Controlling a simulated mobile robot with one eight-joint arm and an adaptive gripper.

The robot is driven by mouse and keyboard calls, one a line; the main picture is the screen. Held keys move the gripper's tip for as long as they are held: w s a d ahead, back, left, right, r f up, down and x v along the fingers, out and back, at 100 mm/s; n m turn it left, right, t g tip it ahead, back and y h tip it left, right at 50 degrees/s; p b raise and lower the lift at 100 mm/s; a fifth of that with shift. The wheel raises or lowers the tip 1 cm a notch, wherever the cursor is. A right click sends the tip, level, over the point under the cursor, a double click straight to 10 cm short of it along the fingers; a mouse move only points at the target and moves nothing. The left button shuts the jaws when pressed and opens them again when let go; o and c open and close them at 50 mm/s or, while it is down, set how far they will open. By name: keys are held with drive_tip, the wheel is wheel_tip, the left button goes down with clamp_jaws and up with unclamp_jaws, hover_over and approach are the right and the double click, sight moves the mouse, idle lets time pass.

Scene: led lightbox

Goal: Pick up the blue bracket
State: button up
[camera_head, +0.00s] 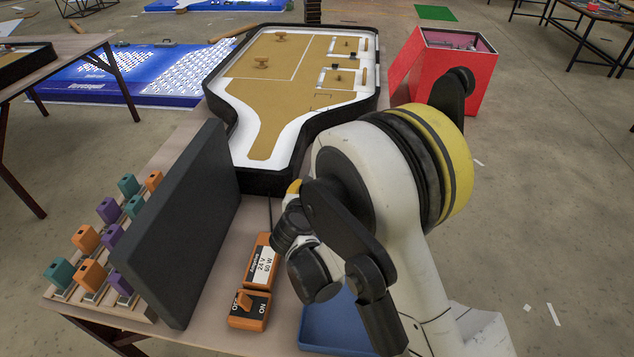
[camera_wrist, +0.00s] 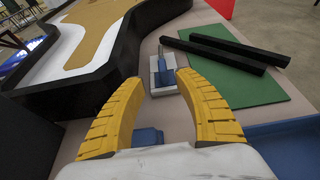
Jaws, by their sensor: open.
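In the wrist view, my gripper (camera_wrist: 158,78) is open, its two yellow ribbed fingers spread with nothing held between them. I see no contact with the fingers. A second small blue block (camera_wrist: 147,137) shows lower, between the fingers near my wrist; its full shape is hidden. In the head view, my arm covers the bracket, and only a bit of yellow finger (camera_head: 294,187) shows.
Two black bars (camera_wrist: 215,52) lie on a green mat (camera_wrist: 255,92) at right. A blue tray (camera_head: 335,325) is below my arm. A black-walled board (camera_head: 240,170) stands behind. A dark upright panel (camera_head: 190,230) and an orange switch box (camera_head: 250,310) are at left.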

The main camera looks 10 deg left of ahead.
drive_tip(key=b+x, duration=0.1)
drive_tip(key=x, duration=0.3)
drive_tip(key=b+x, duration=0.2)
drive_tip(key=x, duration=0.2)
drive_tip(key=shift+s+d+f, duration=0.1)
drive_tip(key=shift+d+f, duration=0.05)
drive_tip(key=shift+d, duration=0.05)
drive_tip(key=shift+w+b, duration=0.3)
drive_tip(key=shift+w, duration=0.2)
clamp_jaws()
